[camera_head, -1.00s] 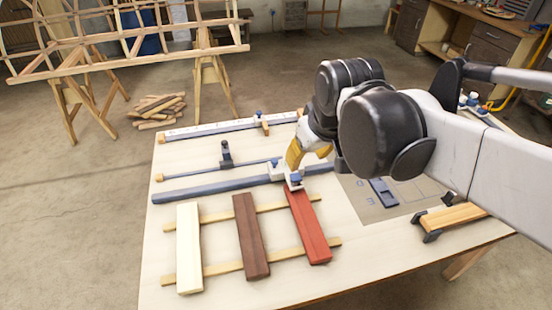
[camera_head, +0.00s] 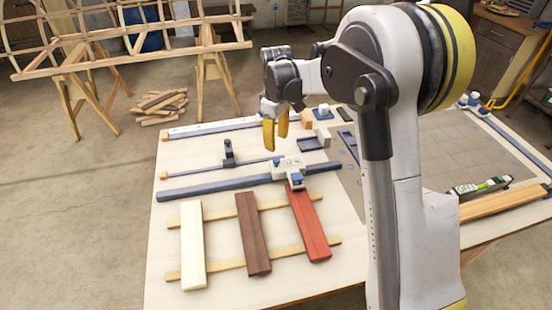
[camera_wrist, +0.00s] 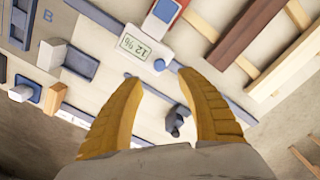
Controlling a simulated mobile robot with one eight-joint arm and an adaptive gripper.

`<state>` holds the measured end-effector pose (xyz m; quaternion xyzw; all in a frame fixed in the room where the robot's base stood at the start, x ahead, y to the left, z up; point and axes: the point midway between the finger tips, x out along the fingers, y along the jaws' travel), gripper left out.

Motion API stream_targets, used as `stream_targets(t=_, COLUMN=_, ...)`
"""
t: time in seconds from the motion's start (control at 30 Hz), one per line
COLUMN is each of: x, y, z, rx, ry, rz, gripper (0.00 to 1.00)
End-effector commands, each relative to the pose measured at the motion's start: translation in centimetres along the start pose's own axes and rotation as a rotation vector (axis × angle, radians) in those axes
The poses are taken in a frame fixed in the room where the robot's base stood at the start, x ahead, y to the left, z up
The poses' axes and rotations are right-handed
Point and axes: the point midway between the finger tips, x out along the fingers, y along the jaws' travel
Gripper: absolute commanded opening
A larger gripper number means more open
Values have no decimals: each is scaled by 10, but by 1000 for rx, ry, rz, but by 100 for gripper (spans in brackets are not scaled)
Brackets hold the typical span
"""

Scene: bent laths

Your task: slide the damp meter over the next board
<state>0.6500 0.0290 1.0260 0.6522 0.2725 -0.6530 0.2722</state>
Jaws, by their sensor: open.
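The damp meter (camera_head: 290,167) is a white block with a blue-topped sensor part, seated on a long blue-grey rail (camera_head: 215,189). Its sensor part reaches over the upper end of the red board (camera_head: 310,228). A brown board (camera_head: 253,234) and a cream board (camera_head: 193,247) lie to the left. In the wrist view the spread fingertips (camera_wrist: 162,78) point towards the meter.
The boards lie across two thin battens (camera_head: 225,266). Behind the rail are a thin rod with a dark upright clamp (camera_head: 229,153) and a pale measuring bar (camera_head: 210,128). A gridded mat (camera_head: 430,150) covers the table's right. The rail left of the meter looks clear.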

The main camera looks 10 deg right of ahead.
Motion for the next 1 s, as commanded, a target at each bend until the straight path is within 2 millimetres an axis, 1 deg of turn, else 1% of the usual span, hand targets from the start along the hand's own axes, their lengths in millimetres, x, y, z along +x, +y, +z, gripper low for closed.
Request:
stream_targets(t=0.03, x=13, y=0, z=0, rx=0, ry=0, rz=0, gripper=44)
stream_targets(t=0.2, x=48, y=0, z=0, rx=1, ry=1, rz=1, gripper=44)
stream_targets(t=0.3, x=65, y=0, z=0, rx=1, ry=1, rz=1, gripper=44)
stream_targets(t=0.4, x=78, y=0, z=0, rx=2, ry=1, rz=1, gripper=44)
stream_targets(t=0.57, x=87, y=0, z=0, rx=2, ry=1, rz=1, gripper=44)
stream_targets(t=0.83, x=87, y=0, z=0, rx=2, ry=1, rz=1, gripper=44)
stream_targets(t=0.87, x=87, y=0, z=0, rx=2, ry=1, rz=1, gripper=37)
stream_targets(t=0.9, x=87, y=0, z=0, rx=2, ry=1, rz=1, gripper=25)
stream_targets(t=0.97, x=87, y=0, z=0, rx=2, ry=1, rz=1, gripper=6)
stream_targets(t=1.0, x=87, y=0, z=0, rx=2, ry=1, rz=1, gripper=0)
